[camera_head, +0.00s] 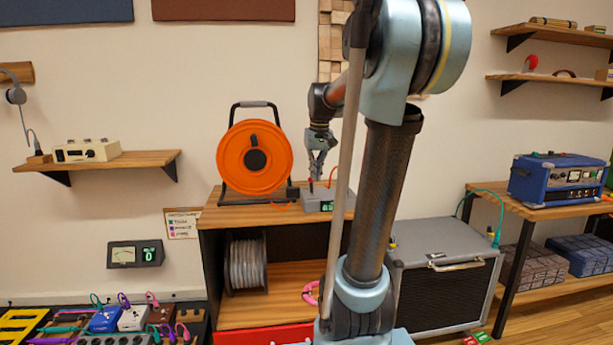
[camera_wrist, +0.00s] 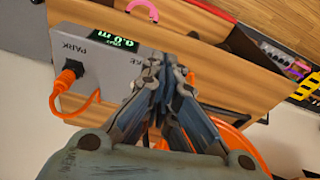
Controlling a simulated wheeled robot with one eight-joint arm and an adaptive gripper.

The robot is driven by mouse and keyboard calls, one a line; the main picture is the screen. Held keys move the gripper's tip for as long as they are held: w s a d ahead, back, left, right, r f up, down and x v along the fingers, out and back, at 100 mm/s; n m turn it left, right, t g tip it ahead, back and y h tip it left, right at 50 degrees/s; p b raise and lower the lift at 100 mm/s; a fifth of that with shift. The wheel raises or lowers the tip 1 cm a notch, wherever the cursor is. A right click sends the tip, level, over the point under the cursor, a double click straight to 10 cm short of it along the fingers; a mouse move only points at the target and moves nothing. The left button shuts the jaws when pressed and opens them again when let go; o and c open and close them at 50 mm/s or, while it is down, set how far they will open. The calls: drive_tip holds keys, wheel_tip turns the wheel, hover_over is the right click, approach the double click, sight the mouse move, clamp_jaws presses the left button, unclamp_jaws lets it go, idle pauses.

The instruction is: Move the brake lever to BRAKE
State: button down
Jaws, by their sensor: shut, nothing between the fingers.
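A grey box (camera_head: 312,196) with a green-lit display stands on top of the wooden cabinet beside the orange reel. In the wrist view the grey box (camera_wrist: 100,75) shows the word PARK on one side of its face. A second label, ending in KE, is partly covered by my gripper. I cannot clearly make out the brake lever; my fingers cover that part of the box. My gripper (camera_head: 316,174) points down just above the box, its fingers shut and empty. In the wrist view the fingertips (camera_wrist: 171,68) overlap the box's edge.
An orange cable reel (camera_head: 254,158) stands left of the box. An orange plug (camera_wrist: 69,75) and its cable come off the box's face. The wooden cabinet (camera_head: 222,217) holds a wire spool (camera_head: 246,263). A grey amplifier (camera_head: 445,270) stands to the right.

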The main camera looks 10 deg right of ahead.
drive_tip(key=w+r, duration=0.2)
drive_tip(key=w, duration=0.8)
drive_tip(key=w+r, duration=0.1)
drive_tip(key=w, duration=0.9)
drive_tip(key=shift+w+r+n, duration=0.35)
drive_tip(key=shift+r+n, duration=0.05)
drive_tip(key=f, duration=0.9)
drive_tip(key=shift+s+f, duration=0.2)
drive_tip(key=shift+s, duration=0.1)
drive_tip(key=shift+s+d+r, duration=0.1)
drive_tip(key=shift+s+r, duration=0.05)
drive_tip(key=shift+s, duration=0.8)
